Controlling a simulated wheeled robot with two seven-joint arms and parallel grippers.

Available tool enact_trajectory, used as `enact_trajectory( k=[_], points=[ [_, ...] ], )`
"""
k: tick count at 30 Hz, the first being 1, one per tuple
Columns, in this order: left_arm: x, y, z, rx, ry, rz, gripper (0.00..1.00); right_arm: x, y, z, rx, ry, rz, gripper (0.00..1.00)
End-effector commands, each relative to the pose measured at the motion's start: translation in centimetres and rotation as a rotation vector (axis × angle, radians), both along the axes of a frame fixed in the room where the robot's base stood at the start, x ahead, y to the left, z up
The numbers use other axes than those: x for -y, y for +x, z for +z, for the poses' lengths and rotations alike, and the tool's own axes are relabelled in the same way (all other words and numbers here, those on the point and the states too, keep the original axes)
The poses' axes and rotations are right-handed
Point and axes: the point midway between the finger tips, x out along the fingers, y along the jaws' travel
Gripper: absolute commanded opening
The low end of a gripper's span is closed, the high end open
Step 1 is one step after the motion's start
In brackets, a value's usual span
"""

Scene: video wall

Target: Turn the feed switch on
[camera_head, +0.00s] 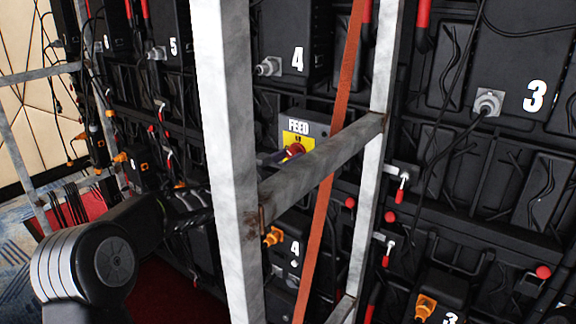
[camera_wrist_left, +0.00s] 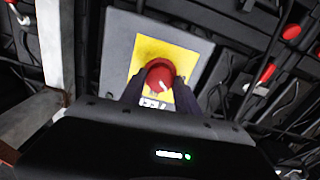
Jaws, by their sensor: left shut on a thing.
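The feed switch is a red rotary knob (camera_wrist_left: 160,74) on a yellow plate (camera_wrist_left: 147,50) fixed to a grey box. In the head view, the box (camera_head: 317,130) carries the word FEED and sits on the black wall behind the metal frame. My left gripper (camera_wrist_left: 158,90) has one dark finger on each side of the knob and is shut on it. In the head view, a frame post and crossbar hide most of the gripper. My right gripper is not in view.
A pale metal post (camera_head: 226,150) and a slanted crossbar (camera_head: 322,168) stand close around my left arm. An orange strap (camera_head: 335,130) runs beside the switch. Black panels with cables, grey plugs and several red-tipped levers fill the wall.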

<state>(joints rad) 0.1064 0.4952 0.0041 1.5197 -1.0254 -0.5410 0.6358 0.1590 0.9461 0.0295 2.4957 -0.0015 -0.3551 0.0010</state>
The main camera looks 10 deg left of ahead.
Motion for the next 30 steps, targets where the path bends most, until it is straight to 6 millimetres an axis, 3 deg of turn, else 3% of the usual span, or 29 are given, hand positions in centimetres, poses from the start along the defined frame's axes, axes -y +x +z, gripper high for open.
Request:
enact_trajectory(
  k=[18,30],
  points=[
    [0.0,0.0,-0.3,0.213,0.539,0.001,0.00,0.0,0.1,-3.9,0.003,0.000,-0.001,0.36],
    [0.0,0.0,-0.2,0.305,0.770,0.000,0.00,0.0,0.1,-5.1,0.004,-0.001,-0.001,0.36]
  ],
)
